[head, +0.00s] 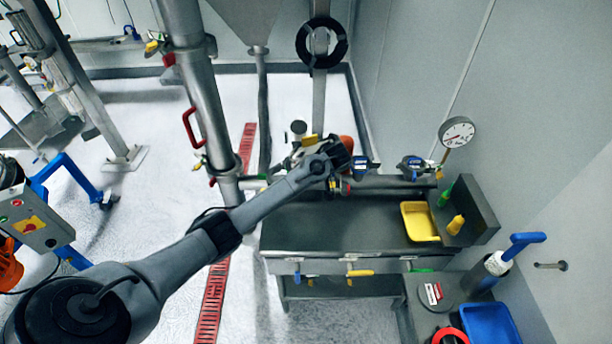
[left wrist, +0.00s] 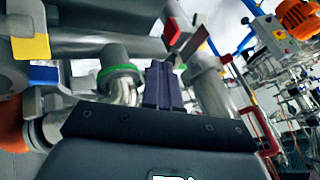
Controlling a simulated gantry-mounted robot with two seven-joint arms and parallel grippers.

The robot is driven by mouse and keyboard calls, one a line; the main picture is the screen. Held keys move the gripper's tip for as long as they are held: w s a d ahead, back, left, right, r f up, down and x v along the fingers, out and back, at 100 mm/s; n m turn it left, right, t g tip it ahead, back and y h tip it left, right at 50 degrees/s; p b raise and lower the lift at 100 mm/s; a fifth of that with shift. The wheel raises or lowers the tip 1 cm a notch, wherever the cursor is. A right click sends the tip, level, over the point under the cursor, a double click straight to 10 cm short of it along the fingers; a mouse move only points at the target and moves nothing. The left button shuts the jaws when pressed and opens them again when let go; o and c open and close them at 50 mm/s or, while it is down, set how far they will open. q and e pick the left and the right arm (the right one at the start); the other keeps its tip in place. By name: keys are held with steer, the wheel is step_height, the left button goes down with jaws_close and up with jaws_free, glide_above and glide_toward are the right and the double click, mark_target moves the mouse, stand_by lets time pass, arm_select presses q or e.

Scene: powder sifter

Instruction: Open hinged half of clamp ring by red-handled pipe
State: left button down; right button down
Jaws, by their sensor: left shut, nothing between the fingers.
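The steel pipe with a red handle (head: 190,128) stands upright left of the bench in the head view. A red handle (left wrist: 262,138) also shows at the right of the left wrist view. I cannot make out the clamp ring or whether its hinged half is open. My left gripper (left wrist: 163,70) is shut and empty, its dark fingers in front of steel pipework. A pipe end with a green ring (left wrist: 121,72) is just left of the fingers. A red part (left wrist: 187,42) is just above right. In the head view my wrist hides the fingers. My right gripper is in neither view.
A dark bench (head: 330,225) stands below my left arm, with a yellow tray (head: 420,222) at its right. A pressure gauge (head: 457,132) stands near the right wall. Horizontal pipework crosses the bench's back. Open floor (head: 150,205) lies left of the upright pipe.

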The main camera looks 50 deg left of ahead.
arm_select(q)
steer(key=s+a+f+p, duration=0.2)
steer(key=s+a+f, duration=0.1)
steer(key=s+a, duration=0.1)
steer(key=shift+s+a+f, duration=0.15)
steer(key=shift+s, duration=0.05)
stand_by(0.4)
